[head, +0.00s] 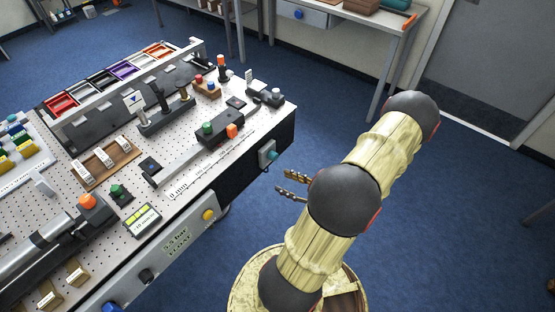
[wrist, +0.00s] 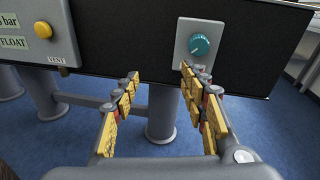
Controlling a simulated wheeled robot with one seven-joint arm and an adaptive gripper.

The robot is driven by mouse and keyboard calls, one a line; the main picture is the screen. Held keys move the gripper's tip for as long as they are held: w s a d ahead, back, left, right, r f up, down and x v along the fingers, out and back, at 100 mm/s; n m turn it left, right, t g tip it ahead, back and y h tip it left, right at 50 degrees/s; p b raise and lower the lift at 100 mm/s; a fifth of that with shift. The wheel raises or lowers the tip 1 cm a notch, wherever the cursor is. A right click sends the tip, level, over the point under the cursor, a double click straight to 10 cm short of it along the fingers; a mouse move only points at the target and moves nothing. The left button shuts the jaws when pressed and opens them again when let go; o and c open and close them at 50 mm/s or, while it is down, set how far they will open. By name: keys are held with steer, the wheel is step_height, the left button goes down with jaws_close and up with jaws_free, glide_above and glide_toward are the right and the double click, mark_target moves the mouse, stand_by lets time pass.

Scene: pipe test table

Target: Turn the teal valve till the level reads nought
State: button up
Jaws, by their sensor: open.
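The teal valve (wrist: 200,45) is a round knob on a light grey plate on the dark side of the table, upper right of centre in the wrist view. In the head view the valve (head: 272,156) shows small on the table's right end. My gripper (wrist: 158,82) is open and empty, its yellow and grey fingers spread below and in front of the valve, apart from it. In the head view my gripper (head: 284,183) shows partly, just right of the valve, the rest hidden behind my arm. A small display with green bars (head: 143,219) sits at the table's front; its reading is too small to tell.
The pegboard table (head: 150,192) carries several fittings, including an orange knob (head: 88,201) and a green knob (head: 208,128). A yellow button (wrist: 43,30) is on a grey panel left of the valve. Grey table legs (wrist: 162,112) stand below. Blue floor is clear to the right.

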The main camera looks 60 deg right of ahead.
mark_target(276, 158)
steer(key=d+r+m+h, duration=0.1)
steer(key=d+r+h, duration=0.2)
steer(key=d, duration=0.2)
steer(key=shift+b+x, duration=0.95)
steer(key=shift+x, duration=2.55)
steer(key=shift+a, duration=0.1)
steer(key=shift+c, duration=0.9)
jaws_close()
steer(key=shift+p, duration=0.35)
